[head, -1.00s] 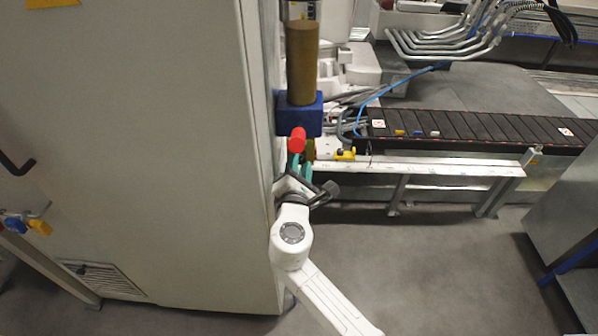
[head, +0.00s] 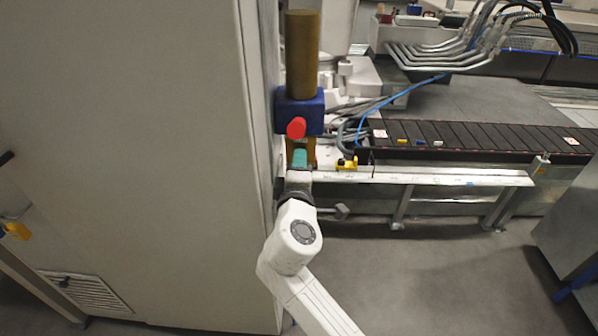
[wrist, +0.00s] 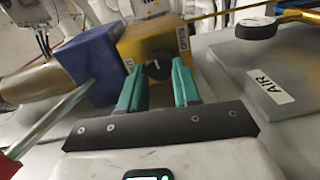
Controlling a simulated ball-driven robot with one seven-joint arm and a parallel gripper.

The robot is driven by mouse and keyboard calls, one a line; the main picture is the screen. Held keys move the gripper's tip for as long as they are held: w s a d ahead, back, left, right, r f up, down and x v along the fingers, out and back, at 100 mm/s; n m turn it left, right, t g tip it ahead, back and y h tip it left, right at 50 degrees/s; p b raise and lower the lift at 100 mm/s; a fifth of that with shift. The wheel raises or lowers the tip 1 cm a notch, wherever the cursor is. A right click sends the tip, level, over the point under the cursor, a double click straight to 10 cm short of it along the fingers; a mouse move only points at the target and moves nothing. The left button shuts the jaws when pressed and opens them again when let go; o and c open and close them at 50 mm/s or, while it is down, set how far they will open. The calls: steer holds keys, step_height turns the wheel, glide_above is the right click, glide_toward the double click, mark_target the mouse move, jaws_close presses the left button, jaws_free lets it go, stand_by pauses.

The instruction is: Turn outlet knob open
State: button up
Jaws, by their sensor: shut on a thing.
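A brass cylinder (head: 302,55) rises from a blue block (head: 285,100), which has a red-ended handle (head: 296,128) in front. Below the blue block is a yellow block (head: 311,150), partly hidden by my gripper. In the wrist view, the yellow block (wrist: 150,42) has small labels and a round black knob (wrist: 158,68) with a white mark. My gripper's teal fingers (wrist: 157,75) stand on either side of this knob and are shut on it. In the head view, my gripper (head: 300,158) is at the yellow block.
A large pale cabinet (head: 130,150) stands close on the left. A grey plate with an AIR label (wrist: 262,82) and the handle's metal rod (wrist: 58,118) flank my gripper. A metal rail (head: 450,178) and a dark conveyor (head: 470,138) lie to the right. Grey floor is clear below.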

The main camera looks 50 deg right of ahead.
steer(key=shift+f+m+b, duration=0.1)
steer(key=shift+m+b, duration=0.2)
steer(key=shift+m, duration=0.3)
steer(key=o, duration=1.1)
steer(key=shift+c, duration=0.2)
steer(key=v, duration=1)
steer(key=shift+s+a, duration=0.25)
steer(key=shift+a, duration=0.05)
